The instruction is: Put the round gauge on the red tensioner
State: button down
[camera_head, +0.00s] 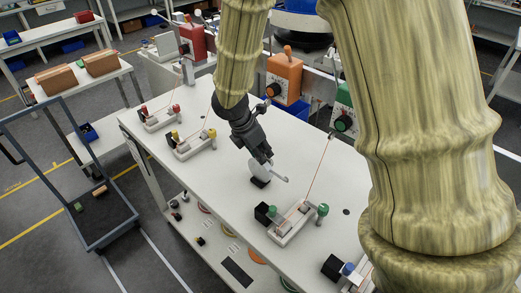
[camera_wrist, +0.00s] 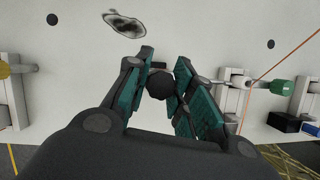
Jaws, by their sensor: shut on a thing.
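My gripper (camera_head: 264,160) points down over the middle of the white table. In the wrist view, a dark, many-sided part (camera_wrist: 160,84) sits between the fingers of my gripper (camera_wrist: 163,80). A small fixture with red knobs (camera_head: 160,118) stands at the table's far left. A red box (camera_head: 191,42) with a thread stands behind it. I cannot tell which of these is the red tensioner.
A yellow-knobbed fixture (camera_head: 193,145) stands left of my gripper, and a green-knobbed one (camera_head: 298,222) stands right of it. Thin threads rise from the fixtures to an orange box (camera_head: 285,78) and a green box (camera_head: 342,120). A blue-knobbed fixture (camera_head: 348,270) stands at the near right.

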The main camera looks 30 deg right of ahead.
jog(key=shift+s+r, duration=0.1)
jog(key=shift+s, duration=0.05)
jog(key=shift+f, duration=0.2)
jog(key=c, duration=1.2)
grip_release()
jog(key=shift+c, duration=0.2)
jog(key=shift+r, duration=0.1)
